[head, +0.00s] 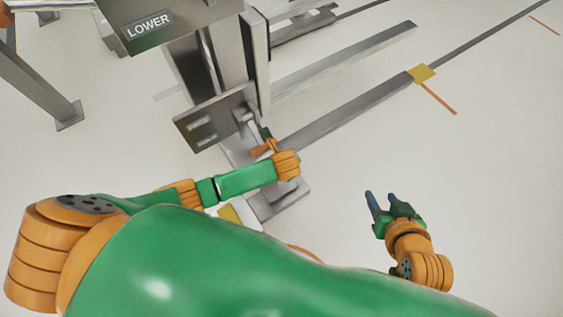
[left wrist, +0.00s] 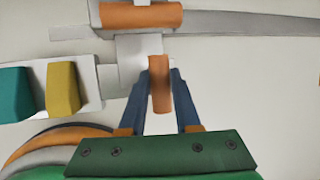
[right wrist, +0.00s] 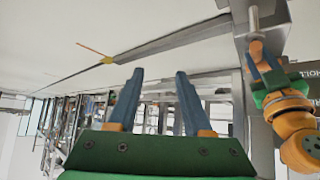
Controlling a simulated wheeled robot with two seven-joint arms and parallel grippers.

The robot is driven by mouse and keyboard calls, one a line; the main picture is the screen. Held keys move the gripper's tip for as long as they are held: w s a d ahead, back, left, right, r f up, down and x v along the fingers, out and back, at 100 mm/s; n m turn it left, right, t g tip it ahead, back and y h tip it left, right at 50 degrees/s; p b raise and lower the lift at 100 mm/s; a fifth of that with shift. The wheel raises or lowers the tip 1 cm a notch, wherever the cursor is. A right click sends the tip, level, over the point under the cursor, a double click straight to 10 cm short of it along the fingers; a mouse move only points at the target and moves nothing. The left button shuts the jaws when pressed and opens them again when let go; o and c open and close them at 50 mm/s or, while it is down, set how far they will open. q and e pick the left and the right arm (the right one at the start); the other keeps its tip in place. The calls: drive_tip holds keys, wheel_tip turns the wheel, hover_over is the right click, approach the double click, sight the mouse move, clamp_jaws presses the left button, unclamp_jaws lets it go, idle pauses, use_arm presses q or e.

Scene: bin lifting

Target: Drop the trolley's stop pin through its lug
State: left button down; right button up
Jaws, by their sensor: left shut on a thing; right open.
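The trolley (head: 185,68) is a grey metal mast on a floor base with long legs. My left gripper (head: 268,140) is low beside the mast. In the left wrist view my left gripper (left wrist: 161,80) is shut on a short orange piece (left wrist: 160,100), apparently the stop pin's grip. A pale grey plate (left wrist: 138,46) lies just beyond the fingertips, with a second orange cylinder (left wrist: 140,16) past it. The pin's shank and the lug hole cannot be made out. My right gripper (head: 382,203) is open and empty, away from the trolley; its fingers also show in the right wrist view (right wrist: 157,78).
A sign reading LOWER (head: 148,25) hangs at the top left. A dark panel (head: 213,118) juts from the mast near my left gripper. Long grey legs (head: 350,110) run toward a yellow floor mark (head: 422,73). Floor around my right gripper is clear.

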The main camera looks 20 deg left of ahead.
use_arm(q)
drive_tip(key=shift+f+b, duration=0.9)
drive_tip(key=shift+b, duration=0.1)
use_arm(e)
drive_tip(key=w+a+r+t+y, duration=0.25)
drive_tip(key=w+r+t, duration=0.4)
drive_tip(key=r, duration=0.45)
use_arm(q)
drive_tip(key=shift+f+b, duration=0.65)
drive_tip(key=shift+b, duration=0.2)
use_arm(e)
wheel_tip(320, 180, up, 12)
drive_tip(key=s+a+n+t+y, duration=0.1)
drive_tip(key=s+t+y, duration=0.1)
drive_tip(key=t, duration=0.6)
drive_tip(key=shift+s+a+r+n, duration=0.15)
drive_tip(key=shift+s+r+n, duration=0.15)
drive_tip(key=shift+s, duration=0.15)
use_arm(q)
drive_tip(key=shift+w, duration=0.15)
use_arm(e)
drive_tip(key=shift+y, duration=0.25)
use_arm(q)
drive_tip(key=shift+w+f, duration=0.1)
drive_tip(key=shift+w, duration=0.25)
use_arm(e)
drive_tip(key=shift+f, duration=0.1)
use_arm(q)
drive_tip(key=shift+f, duration=0.1)
